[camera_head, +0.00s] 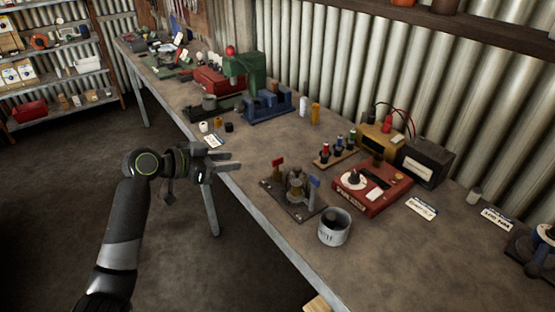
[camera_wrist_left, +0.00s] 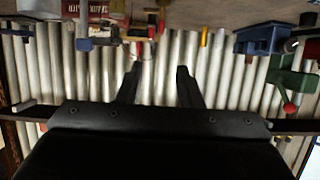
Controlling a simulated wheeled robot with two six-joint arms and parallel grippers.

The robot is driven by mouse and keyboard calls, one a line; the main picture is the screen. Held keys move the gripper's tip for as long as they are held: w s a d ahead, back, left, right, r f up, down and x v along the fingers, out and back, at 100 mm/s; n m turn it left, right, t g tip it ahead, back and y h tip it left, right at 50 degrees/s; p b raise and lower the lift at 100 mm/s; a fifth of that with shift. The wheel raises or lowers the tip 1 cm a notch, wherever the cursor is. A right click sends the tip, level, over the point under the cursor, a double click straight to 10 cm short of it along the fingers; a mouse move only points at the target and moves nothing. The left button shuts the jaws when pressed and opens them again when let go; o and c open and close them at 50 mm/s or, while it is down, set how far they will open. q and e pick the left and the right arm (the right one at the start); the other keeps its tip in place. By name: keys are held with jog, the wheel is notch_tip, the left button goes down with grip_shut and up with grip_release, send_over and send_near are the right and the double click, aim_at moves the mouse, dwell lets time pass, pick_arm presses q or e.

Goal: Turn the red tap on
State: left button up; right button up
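A small tap rig (camera_head: 296,191) stands on a dark plate near the bench's front edge, with a brass-coloured body in its middle. The red tap's handle (camera_head: 278,163) stands upright on its left side, and a blue handle (camera_head: 314,183) is on its right side. My left gripper (camera_head: 233,159) is left of the red handle, apart from it, at the bench's front edge. Its two fingers are spread and empty, as the left wrist view (camera_wrist_left: 158,74) also shows. That view is upside down and I cannot surely pick out the red handle there. My right gripper is not in view.
A grey mug (camera_head: 334,229) stands close to the rig, to its front right. A red tester box (camera_head: 371,187) lies behind right. A wooden strip with coloured posts (camera_head: 336,158) is behind the rig.

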aim_at(277, 159)
pick_arm(q)
jog(key=p+x, duration=0.2)
jog(key=x, duration=1.3)
jog(key=shift+f, duration=0.2)
jog(key=shift+x, duration=0.9)
grip_shut()
